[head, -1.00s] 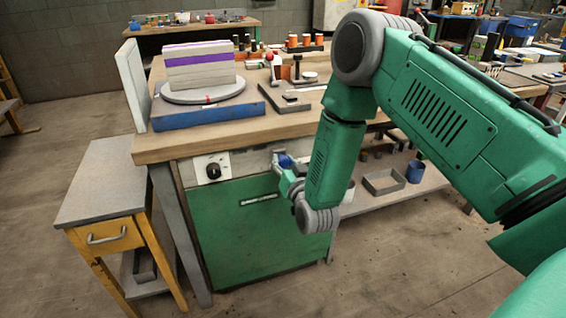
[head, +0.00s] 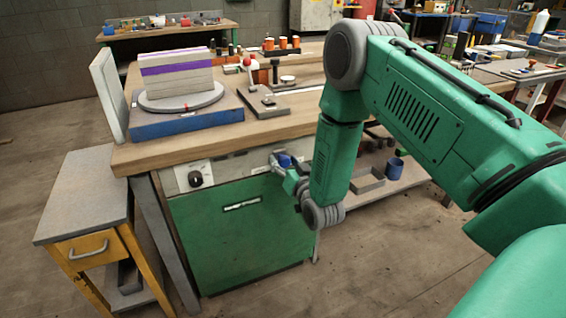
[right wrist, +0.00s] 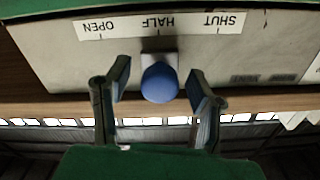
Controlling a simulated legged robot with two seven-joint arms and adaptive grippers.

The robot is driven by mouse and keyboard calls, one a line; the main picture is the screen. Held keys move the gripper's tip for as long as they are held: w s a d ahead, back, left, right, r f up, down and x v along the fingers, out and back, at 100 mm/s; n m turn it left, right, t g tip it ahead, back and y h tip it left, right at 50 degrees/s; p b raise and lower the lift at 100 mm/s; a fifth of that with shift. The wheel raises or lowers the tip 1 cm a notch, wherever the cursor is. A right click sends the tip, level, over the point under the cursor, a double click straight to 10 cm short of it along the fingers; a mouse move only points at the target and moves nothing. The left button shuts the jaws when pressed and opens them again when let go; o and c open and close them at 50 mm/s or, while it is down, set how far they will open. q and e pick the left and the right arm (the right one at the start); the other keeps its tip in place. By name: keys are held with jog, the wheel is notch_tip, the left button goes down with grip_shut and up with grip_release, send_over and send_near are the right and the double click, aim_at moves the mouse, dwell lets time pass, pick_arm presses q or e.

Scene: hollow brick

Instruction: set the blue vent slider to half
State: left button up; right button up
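The blue vent slider knob (right wrist: 160,83) sits on a small grey block on the panel, right below the HALF mark (right wrist: 166,22) of the white label strip (right wrist: 140,24). OPEN is to its left and SHUT to its right in the right wrist view. My right gripper (right wrist: 160,88) is open, with one finger on each side of the knob and a visible gap on both sides. In the head view the right gripper (head: 284,168) is at the bench front, with the blue knob (head: 284,160) partly hidden by it. My left gripper is not in view.
A black dial (head: 195,179) is left of the slider on the same panel, above a green door (head: 240,240). The wooden bench top (head: 200,148) overhangs the panel. A yellow-drawer side table (head: 85,195) stands at left.

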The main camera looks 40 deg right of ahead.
jog(key=shift+s, duration=0.1)
jog(key=shift+s, duration=0.3)
jog(key=v, duration=1.1)
jog(key=shift+s+f, duration=0.1)
jog(key=s+a+f+n+g+y+p, duration=0.4)
jog(key=s+a+f+g, duration=0.4)
jog(key=s+a+f, duration=0.1)
jog(key=s+a+f+n+g+p, duration=0.2)
jog(key=s+g, duration=0.6)
jog(key=s, duration=0.9)
jog(key=shift+s+a+f+g, duration=0.2)
jog(key=shift+a+f+g, duration=0.2)
jog(key=shift+a+f, duration=0.1)
